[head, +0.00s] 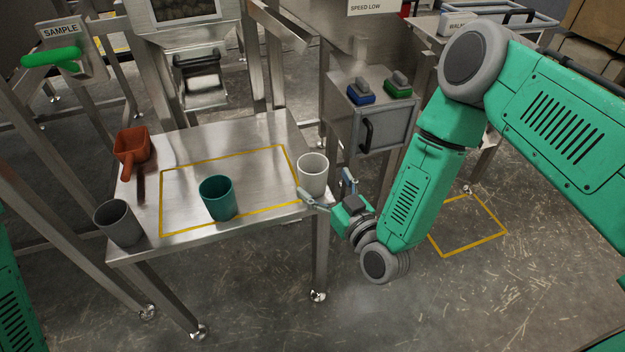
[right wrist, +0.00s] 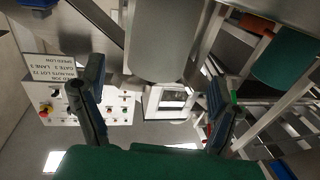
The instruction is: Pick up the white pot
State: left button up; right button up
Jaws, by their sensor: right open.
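The white pot (head: 312,176) stands upright at the right edge of the steel table (head: 236,140). My right gripper (head: 327,187) is open just to the right of the pot. One finger reaches near the pot's lower front and the other is off to its right. In the right wrist view, the pot (right wrist: 157,45) shows as a pale shape at the top, between the two spread fingers (right wrist: 155,95). I cannot tell whether a finger touches it. My left gripper is not in view.
A teal pot (head: 217,198) stands near the table's front, and a grey pot (head: 119,223) at the left corner. An orange scoop (head: 132,146) lies at the back left. A yellow outline (head: 205,160) marks the mostly bare tabletop. A cabinet (head: 372,118) stands behind right.

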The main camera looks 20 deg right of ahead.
aim_at(307, 159)
jog(key=shift+w, duration=0.7)
jog(key=b+x, duration=0.1)
jog(key=x, duration=0.3)
jog(key=shift+w+a+r, duration=0.1)
jog(key=shift+w+r, duration=0.05)
jog(key=shift+w, duration=0.05)
jog(key=c, duration=1.2)
